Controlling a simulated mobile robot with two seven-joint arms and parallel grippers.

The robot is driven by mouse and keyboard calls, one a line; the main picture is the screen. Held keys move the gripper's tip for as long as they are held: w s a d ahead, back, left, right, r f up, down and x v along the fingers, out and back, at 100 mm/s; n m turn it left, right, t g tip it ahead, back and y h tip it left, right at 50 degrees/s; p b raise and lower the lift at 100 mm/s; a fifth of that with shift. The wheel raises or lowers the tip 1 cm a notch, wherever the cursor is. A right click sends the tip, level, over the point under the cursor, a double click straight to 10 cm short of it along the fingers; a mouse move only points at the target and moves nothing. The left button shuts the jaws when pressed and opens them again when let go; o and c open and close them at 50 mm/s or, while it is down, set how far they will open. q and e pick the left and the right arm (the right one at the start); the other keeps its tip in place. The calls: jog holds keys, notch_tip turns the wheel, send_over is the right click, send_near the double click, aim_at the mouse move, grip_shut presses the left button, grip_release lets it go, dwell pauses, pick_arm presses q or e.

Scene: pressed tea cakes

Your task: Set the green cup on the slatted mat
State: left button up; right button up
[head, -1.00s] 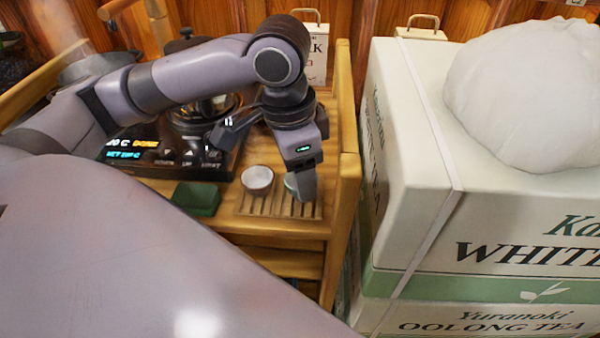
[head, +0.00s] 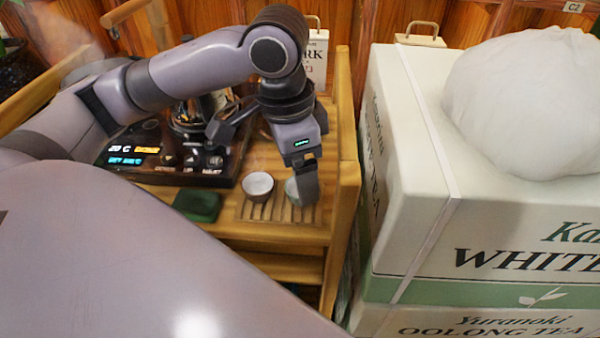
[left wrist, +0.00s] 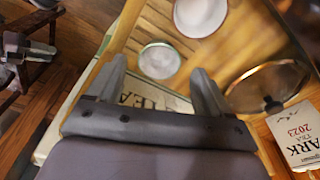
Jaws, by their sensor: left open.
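The green cup (head: 291,190) stands at the right part of the slatted mat (head: 247,212), partly hidden by a finger in the head view. In the left wrist view the green cup (left wrist: 159,60) shows as a pale disc with a greenish rim, lying between my fingertips with a gap on each side. My left gripper (left wrist: 160,72) is open and empty. In the head view my left gripper (head: 308,188) reaches down over the mat's right side. Its height above the mat is hard to judge. My right gripper is not in view.
A white cup (head: 257,185) sits on the mat, left of the green one. A dark green block (head: 198,205) lies left of the mat. A black appliance (head: 175,165) with a glass vessel stands behind. Large tea boxes (head: 480,200) stand right of the wooden stand.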

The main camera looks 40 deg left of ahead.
pick_arm(q)
notch_tip(320, 180, up, 10)
jog(key=s+p, duration=0.1)
jog(key=p, duration=0.1)
jog(key=shift+a, duration=0.35)
jog(key=shift+f, duration=0.1)
